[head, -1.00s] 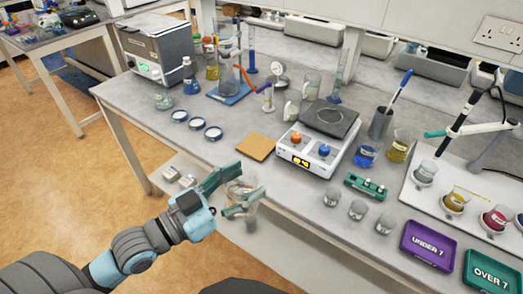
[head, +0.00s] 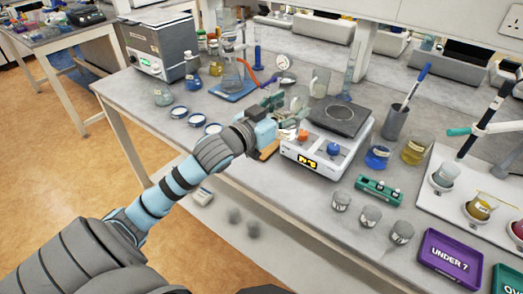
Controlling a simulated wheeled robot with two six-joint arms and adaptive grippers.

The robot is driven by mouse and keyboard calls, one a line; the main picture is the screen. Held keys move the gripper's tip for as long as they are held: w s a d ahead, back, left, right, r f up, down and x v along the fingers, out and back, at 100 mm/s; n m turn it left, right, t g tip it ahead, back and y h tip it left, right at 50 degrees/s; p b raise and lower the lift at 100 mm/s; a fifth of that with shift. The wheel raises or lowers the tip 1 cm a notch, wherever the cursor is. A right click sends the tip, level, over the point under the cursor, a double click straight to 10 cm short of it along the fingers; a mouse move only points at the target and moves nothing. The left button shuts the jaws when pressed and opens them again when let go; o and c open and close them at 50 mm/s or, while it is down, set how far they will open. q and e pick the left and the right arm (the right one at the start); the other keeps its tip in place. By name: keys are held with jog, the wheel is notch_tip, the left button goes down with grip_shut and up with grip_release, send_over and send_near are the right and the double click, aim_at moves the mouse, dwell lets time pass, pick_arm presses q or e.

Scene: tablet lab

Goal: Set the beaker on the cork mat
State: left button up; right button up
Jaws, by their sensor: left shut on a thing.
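My left gripper (head: 280,107) reaches across the bench to the area by the hotplate's left side, above or just behind the cork mat. It is shut on the beaker, which is mostly hidden behind the gripper and wrist. The cork mat (head: 268,152) is a tan square left of the hotplate, and my wrist covers most of it. I cannot tell whether the beaker touches the mat. My right gripper is out of view.
The white hotplate (head: 318,156) stands close to the right of my gripper. Several blue-rimmed dishes (head: 197,120) lie to the left. A glass flask (head: 319,83) stands behind. Small jars (head: 370,216) and a purple tray (head: 450,257) are at the front right.

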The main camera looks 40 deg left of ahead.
pick_arm(q)
jog(key=w+a+r+n+y+b, duration=0.35)
jog(key=a+r+y, duration=0.35)
jog(key=a, duration=0.4)
jog(key=shift+n, duration=0.25)
notch_tip(320, 180, down, 19)
jog(key=b, duration=0.5)
jog(key=shift+a+r, duration=0.1)
jog(key=o, duration=1.3)
